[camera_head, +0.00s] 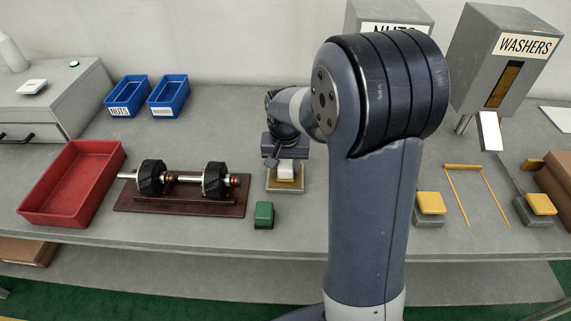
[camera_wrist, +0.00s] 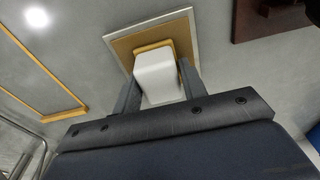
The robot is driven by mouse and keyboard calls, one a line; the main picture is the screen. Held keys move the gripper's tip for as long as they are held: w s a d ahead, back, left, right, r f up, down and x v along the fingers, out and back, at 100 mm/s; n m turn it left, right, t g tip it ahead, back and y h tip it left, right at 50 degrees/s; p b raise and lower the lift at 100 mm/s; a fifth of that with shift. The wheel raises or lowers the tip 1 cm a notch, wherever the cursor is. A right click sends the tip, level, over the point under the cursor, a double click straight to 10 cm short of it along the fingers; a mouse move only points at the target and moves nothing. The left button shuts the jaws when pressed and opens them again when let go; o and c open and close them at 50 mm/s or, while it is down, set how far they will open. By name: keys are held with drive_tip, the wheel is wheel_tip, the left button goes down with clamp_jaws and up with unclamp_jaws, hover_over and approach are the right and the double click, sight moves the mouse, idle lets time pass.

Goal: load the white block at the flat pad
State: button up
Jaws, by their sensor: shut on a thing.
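The white block (camera_head: 286,171) is between the fingers of my gripper (camera_head: 285,162), in the middle of the bench. In the wrist view the white block (camera_wrist: 156,76) fills the space between the two dark fingers of my gripper (camera_wrist: 158,84), which is shut on it. A flat tan pad with a pale border (camera_wrist: 122,42) lies beneath and beyond the block; the pad also shows in the head view (camera_head: 285,186). A yellow edge (camera_wrist: 153,49) shows at the block's far end. I cannot tell whether the block touches the pad.
A brown board (camera_head: 180,206) with a shaft (camera_head: 185,179) and a red tray (camera_head: 75,185) are left of the pad. A green block (camera_head: 264,213) lies in front. Yellow-topped blocks (camera_head: 430,203) and a yellow outline (camera_head: 461,200) are right, beyond my arm. A washers dispenser (camera_head: 505,75) stands behind.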

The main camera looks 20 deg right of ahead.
sight(286, 164)
drive_tip(key=shift+s, duration=0.1)
drive_tip(key=shift+r+p, duration=2.8)
drive_tip(key=shift+r, duration=0.75)
drive_tip(key=shift+f, duration=0.1)
